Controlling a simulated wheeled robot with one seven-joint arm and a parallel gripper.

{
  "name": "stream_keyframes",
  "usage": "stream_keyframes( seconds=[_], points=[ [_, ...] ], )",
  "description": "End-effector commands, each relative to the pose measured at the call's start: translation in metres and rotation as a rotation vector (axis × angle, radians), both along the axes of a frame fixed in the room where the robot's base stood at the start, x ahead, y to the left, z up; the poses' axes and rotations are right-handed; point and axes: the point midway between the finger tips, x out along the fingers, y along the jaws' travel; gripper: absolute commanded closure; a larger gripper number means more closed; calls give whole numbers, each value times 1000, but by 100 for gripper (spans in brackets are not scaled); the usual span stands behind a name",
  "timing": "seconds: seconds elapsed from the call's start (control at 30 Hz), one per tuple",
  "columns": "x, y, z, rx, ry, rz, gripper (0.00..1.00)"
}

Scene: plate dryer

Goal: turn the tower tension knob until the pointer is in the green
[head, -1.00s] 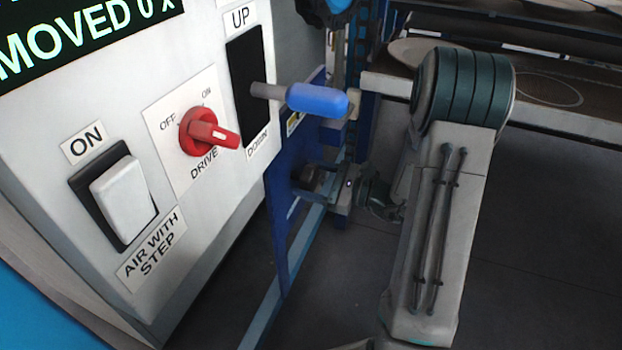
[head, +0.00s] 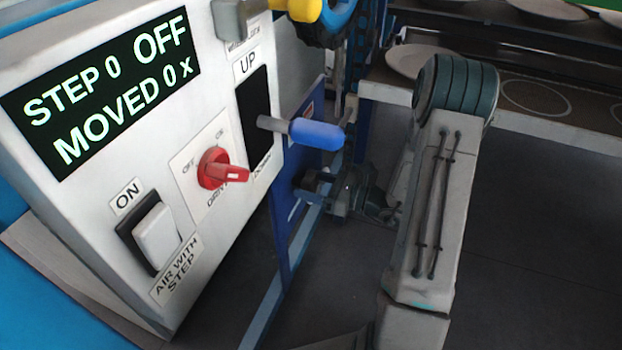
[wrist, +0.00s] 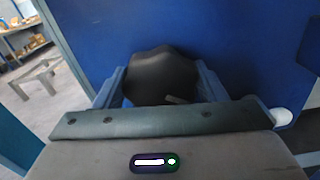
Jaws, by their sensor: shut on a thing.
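In the wrist view, a black lobed knob (wrist: 162,76) stands out from a blue panel (wrist: 225,35). My gripper (wrist: 160,88) has one finger on each side of the knob and is shut on it. The knob's lower part is hidden behind my gripper's body, and a small pale mark shows near its lower edge. No pointer and no green zone can be seen in either view.
The head view shows a control box with a display (head: 105,90) reading "STEP 0 OFF, MOVED 0 x", a white rocker switch (head: 157,238), a red drive knob (head: 222,170) and a blue-handled lever (head: 316,134). Plates (head: 420,60) lie on a rack behind. Dark floor is open at lower right.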

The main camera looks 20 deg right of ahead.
Motion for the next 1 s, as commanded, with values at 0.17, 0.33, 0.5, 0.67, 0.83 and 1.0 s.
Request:
stream_keyframes(
  seconds=[0.17,0.33,0.5,0.67,0.83,1.0],
  points=[
    [0,0,-1,0,1,-1,58],
    [0,0,-1,0,1,-1,14],
    [0,0,-1,0,0,0,14],
    [-1,-2,0,0,0,-1,14],
    [-12,-19,1,0,1,-4,14],
    [-35,-51,1,0,2,-7,14]
  ],
)
